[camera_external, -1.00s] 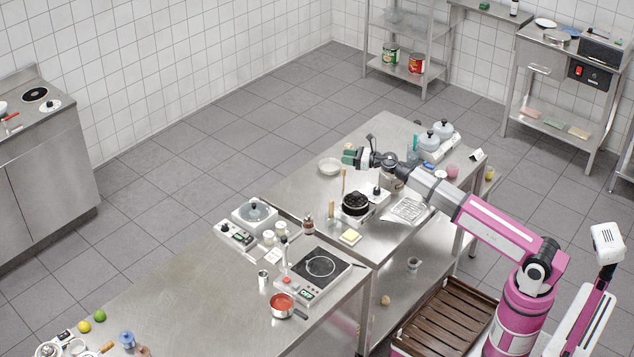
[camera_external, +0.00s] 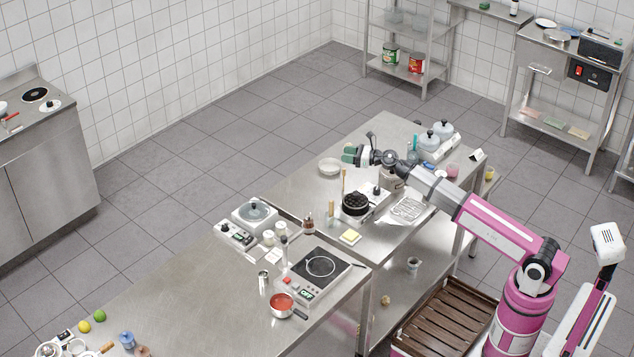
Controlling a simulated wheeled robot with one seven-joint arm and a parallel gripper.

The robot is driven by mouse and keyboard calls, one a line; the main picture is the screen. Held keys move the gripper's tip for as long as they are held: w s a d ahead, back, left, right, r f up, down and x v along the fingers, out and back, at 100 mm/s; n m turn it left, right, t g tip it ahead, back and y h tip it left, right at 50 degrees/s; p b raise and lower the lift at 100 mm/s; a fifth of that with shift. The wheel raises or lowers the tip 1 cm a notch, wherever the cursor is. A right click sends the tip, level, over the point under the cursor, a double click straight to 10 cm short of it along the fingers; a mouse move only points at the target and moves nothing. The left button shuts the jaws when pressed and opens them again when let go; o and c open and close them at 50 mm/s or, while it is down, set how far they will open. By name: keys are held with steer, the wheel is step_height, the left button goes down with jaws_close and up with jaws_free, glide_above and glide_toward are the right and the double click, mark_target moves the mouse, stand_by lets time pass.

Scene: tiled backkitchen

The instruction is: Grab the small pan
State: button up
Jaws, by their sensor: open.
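A small pan with red contents (camera_external: 282,301) and a dark handle stands at the front right edge of the nearer steel counter. A dark round pan (camera_external: 355,204) filled with black pieces stands on a burner on the farther counter. I cannot tell for sure which one the task means. My gripper (camera_external: 350,154) is over the farther counter, behind and above the dark pan and well away from the red one. It is open, with greenish finger pads, and appears to hold nothing. The fingers are small in this view.
A pale bowl (camera_external: 330,166) is close to the left of my gripper. Grey lidded pots (camera_external: 431,141) stand at the back right. A black hob (camera_external: 320,266) lies behind the red pan, and a lidded pan (camera_external: 255,212) is farther left. The nearer counter's middle (camera_external: 190,300) is clear.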

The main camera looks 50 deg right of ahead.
steer(key=s+a+r+m+t+h, duration=0.1)
steer(key=s+a+r+m+t, duration=0.15)
steer(key=a+m, duration=0.65)
steer(key=s+a+r+m+t, duration=0.1)
steer(key=s+a+r+m, duration=0.25)
steer(key=a, duration=1.15)
steer(key=s+a+r+m+t+h, duration=0.15)
steer(key=a+r+m, duration=0.25)
steer(key=a+m, duration=0.55)
steer(key=s+a+f+m+g+h, duration=0.25)
steer(key=s+a+m, duration=0.75)
steer(key=s+a, duration=0.75)
steer(key=s+a+f+m+g+h, duration=0.1)
steer(key=s+a+f+m+h, duration=0.25)
steer(key=s+a+m, duration=1)
steer(key=n, duration=0.4)
glide_toward(295, 311)
steer(key=shift+t, duration=0.25)
steer(key=w, duration=0.2)
steer(key=w+f, duration=0.1)
steer(key=w, duration=0.2)
steer(key=w+d, duration=0.1)
steer(key=w, duration=0.2)
steer(key=shift+w+f, duration=0.2)
steer(key=shift+w, duration=0.05)
